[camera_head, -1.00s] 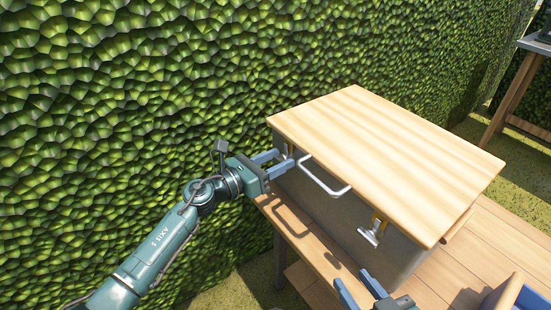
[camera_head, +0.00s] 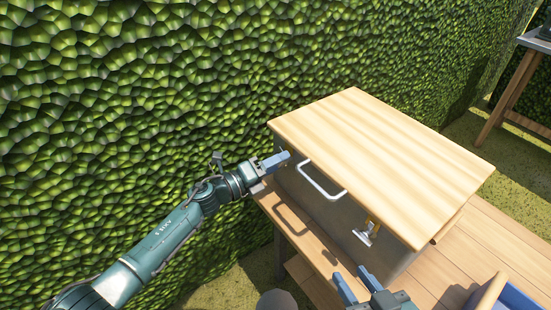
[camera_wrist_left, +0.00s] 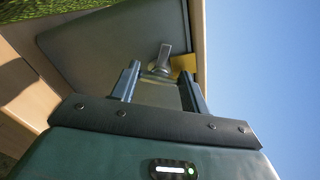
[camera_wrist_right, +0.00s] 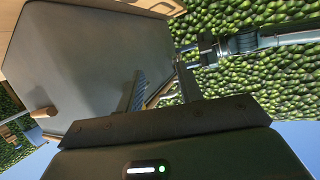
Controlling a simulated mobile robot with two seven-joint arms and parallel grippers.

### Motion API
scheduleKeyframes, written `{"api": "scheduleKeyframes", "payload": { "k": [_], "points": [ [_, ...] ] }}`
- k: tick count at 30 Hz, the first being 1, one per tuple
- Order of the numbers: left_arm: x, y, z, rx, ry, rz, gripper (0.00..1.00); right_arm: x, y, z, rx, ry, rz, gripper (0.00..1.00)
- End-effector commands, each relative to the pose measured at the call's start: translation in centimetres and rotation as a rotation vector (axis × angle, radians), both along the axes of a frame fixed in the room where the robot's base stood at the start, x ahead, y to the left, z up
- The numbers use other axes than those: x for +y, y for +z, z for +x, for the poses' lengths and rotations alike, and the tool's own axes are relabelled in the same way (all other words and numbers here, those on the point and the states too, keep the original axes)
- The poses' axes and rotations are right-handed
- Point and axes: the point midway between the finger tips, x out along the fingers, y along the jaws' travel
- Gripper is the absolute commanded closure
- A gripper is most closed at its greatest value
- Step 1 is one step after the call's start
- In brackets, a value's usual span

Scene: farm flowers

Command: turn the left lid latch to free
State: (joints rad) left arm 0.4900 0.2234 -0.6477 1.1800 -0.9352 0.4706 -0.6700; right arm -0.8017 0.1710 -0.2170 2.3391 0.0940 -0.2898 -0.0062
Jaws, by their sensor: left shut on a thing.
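The left lid latch, a small grey metal piece by a yellow part, shows in the left wrist view (camera_wrist_left: 162,58). It lies between and near the tips of my left gripper (camera_wrist_left: 160,78). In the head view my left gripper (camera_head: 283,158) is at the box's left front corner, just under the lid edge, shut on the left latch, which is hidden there. The wooden lid (camera_head: 375,150) lies flat on the grey box (camera_head: 345,232). The right latch (camera_head: 366,232) hangs at the front. My right gripper (camera_head: 358,286) is open and empty, in front of the box.
A metal handle (camera_head: 322,181) sticks out of the front between the latches, close to my left gripper. The box stands on a wooden table (camera_head: 480,243). A leafy hedge (camera_head: 130,100) rises behind and left. A blue-sided crate (camera_head: 515,298) is at the lower right.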

Motion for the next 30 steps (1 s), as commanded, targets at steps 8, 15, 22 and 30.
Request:
{"api": "scheduleKeyframes", "payload": {
  "k": [8,15,22,30],
  "points": [
    [0.1,0.0,0.0,0.195,0.0,-0.139,0.77,0.4,-0.2,0.3,0.041,0.01,0.002,0.64],
    [0.0,-0.1,0.0,0.314,0.0,-0.225,0.77,0.7,-0.5,0.4,0.063,0.018,0.003,0.64],
    [0.1,-0.2,0.0,0.376,0.001,-0.271,0.77,0.9,-0.8,0.6,0.075,0.023,0.003,0.64],
    [0.0,-0.3,0.0,0.396,0.001,-0.287,0.77,1.0,-0.8,0.5,0.081,0.025,0.004,0.64]
  ]
}}
